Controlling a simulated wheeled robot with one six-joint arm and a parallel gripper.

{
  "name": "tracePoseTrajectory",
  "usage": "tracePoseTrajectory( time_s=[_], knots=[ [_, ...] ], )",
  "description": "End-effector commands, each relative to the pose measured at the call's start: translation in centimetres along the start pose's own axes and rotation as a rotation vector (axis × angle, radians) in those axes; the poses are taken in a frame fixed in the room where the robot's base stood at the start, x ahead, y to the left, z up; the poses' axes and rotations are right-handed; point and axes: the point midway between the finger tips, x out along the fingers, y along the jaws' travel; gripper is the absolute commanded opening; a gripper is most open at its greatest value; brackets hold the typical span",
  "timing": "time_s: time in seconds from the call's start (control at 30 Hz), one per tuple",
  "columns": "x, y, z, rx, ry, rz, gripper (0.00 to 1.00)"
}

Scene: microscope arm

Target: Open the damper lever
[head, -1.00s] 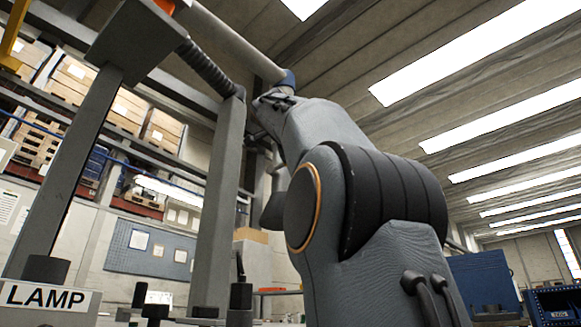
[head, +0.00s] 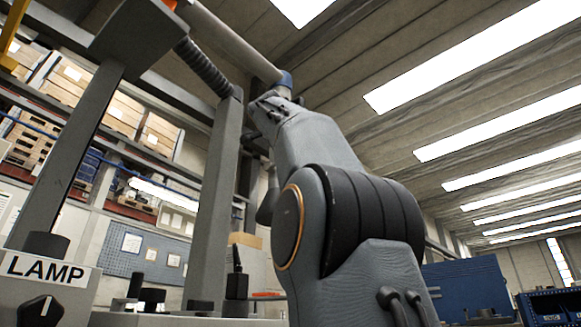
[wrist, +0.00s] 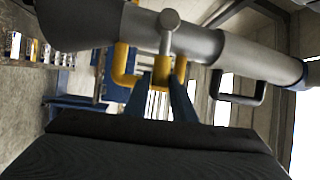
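In the wrist view a short silver stem with a round knob, which looks like the damper lever (wrist: 167,40), stands out from a grey pipe (wrist: 255,58). A yellow piece (wrist: 162,70) sits at its lower end. The two blue fingers of my gripper (wrist: 162,92) point up at this piece, with a visible gap between them. The gripper looks open, with the yellow piece between or just beyond its tips; I cannot tell whether they touch. Another bent yellow bar (wrist: 123,66) stands to the left. In the head view the lever and gripper are out of sight.
A dark handle (wrist: 238,98) hangs from the pipe at the right. In the head view, a grey post (head: 212,200), a ribbed hose (head: 203,68) and a panel marked LAMP (head: 45,270) with a black knob (head: 40,311) stand left of my arm.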

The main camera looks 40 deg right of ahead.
Motion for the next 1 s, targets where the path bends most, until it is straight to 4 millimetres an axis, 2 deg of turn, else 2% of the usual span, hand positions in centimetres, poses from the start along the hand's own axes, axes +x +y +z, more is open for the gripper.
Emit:
tracePoseTrajectory(
  time_s=[0.03, 0.1, 0.43, 0.57, 0.8, 1.0],
  knots=[
    [0.0, 0.0, 0.0, 0.000, 0.000, 0.000, 0.32],
    [0.0, 0.0, 0.0, 0.000, 0.000, 0.000, 0.40],
    [-0.4, 0.0, 0.0, 0.000, 0.000, -0.001, 0.40],
    [-2.0, 0.1, 0.1, 0.001, -0.002, -0.001, 0.40],
    [-5.9, 0.1, 0.1, 0.000, -0.003, -0.001, 0.40],
    [-7.6, 0.1, 0.1, 0.000, -0.002, 0.001, 0.40]
  ],
)
